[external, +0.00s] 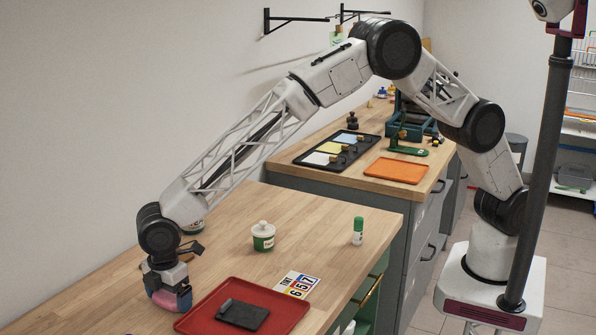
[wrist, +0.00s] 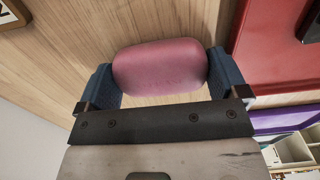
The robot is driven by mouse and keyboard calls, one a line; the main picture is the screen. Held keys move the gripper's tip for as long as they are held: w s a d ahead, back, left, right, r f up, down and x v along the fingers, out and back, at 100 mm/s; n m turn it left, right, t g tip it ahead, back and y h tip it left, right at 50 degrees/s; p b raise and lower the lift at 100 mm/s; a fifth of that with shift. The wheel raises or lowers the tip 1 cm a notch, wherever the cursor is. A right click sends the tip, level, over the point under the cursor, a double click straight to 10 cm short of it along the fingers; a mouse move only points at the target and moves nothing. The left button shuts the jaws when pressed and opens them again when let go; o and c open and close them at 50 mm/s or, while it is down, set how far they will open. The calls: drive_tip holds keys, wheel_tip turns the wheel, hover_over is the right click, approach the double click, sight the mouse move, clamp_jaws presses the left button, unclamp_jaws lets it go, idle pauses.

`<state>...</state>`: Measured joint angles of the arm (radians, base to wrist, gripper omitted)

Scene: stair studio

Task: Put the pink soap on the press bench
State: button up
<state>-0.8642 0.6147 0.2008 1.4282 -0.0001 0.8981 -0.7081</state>
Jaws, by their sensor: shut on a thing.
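The pink soap (wrist: 160,67) is a rounded block held between the two blue fingers of my gripper (wrist: 161,80) in the wrist view. In the external view my gripper (external: 169,295) is low over the near wooden bench (external: 225,265), left of the red tray, with the soap (external: 160,299) partly hidden by a finger. I cannot tell whether the soap touches the wood. The farther bench (external: 330,130) has a wooden top and grey drawers, and carries a dark green press-like frame (external: 408,118).
On the near bench are a red tray (external: 285,312) with a dark slab, a number card (external: 297,284), a lidded jar (external: 263,236) and a green-capped tube (external: 358,231). The farther bench holds a black tray (external: 322,160) and an orange tray (external: 397,170).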

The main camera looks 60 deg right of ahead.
sight(171, 295)
drive_tip(key=shift+r, duration=0.15)
drive_tip(key=shift+r, duration=0.85)
drive_tip(key=shift+s+d+r, duration=0.15)
drive_tip(key=shift+r, duration=0.65)
drive_tip(key=s+d, duration=0.3)
drive_tip(key=d, duration=0.1)
drive_tip(key=s+d+r, duration=0.1)
drive_tip(key=s+d, duration=0.2)
drive_tip(key=s, duration=0.1)
drive_tip(key=s+d, duration=0.3)
drive_tip(key=d, duration=0.1)
drive_tip(key=shift+s+d+r, duration=0.15)
drive_tip(key=shift+d+r, duration=0.05)
drive_tip(key=shift+d, duration=0.15)
drive_tip(key=shift+r, duration=0.15)
